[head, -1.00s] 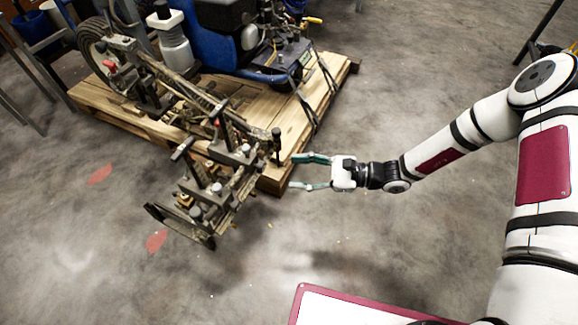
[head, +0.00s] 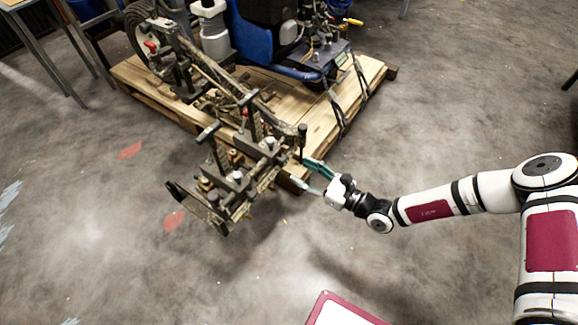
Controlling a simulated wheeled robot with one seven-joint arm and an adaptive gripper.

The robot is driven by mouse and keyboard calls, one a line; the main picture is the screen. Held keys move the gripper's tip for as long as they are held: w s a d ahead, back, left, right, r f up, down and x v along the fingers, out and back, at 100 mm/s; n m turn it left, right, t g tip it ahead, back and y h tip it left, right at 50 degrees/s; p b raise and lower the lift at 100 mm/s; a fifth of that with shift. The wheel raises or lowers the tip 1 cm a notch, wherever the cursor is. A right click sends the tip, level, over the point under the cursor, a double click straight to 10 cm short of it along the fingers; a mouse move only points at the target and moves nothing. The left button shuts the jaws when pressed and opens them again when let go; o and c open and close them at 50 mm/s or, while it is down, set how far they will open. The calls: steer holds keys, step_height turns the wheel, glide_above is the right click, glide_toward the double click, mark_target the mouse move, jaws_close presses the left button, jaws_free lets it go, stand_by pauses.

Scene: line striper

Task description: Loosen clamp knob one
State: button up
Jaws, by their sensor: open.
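The line striper's clamp assembly (head: 238,178) juts from the pallet's front corner over the floor, in the middle of the head view. It carries grey knobs, one nearer the pallet (head: 268,143) and one further out (head: 237,176). I cannot tell which of them is knob one. A dark upright handle (head: 302,135) stands at the assembly's right end. My gripper (head: 298,171) is open, its green-grey fingers pointing left at that right end, just below the handle. No grip on a knob shows. Whether a finger touches the assembly is too small to tell.
The blue line striper (head: 253,42) is strapped on a wooden pallet (head: 322,122) behind the clamps. A red-edged white panel (head: 335,312) shows at the bottom.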

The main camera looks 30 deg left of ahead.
mark_target(286, 163)
steer(key=shift+w+a+b, duration=0.15)
steer(key=shift+a+b, duration=0.25)
steer(key=shift+a, duration=1.1)
steer(key=shift+w+a+b, duration=0.1)
steer(key=shift+a+b, duration=0.3)
steer(key=shift+a, duration=1.05)
steer(key=c, duration=1.2)
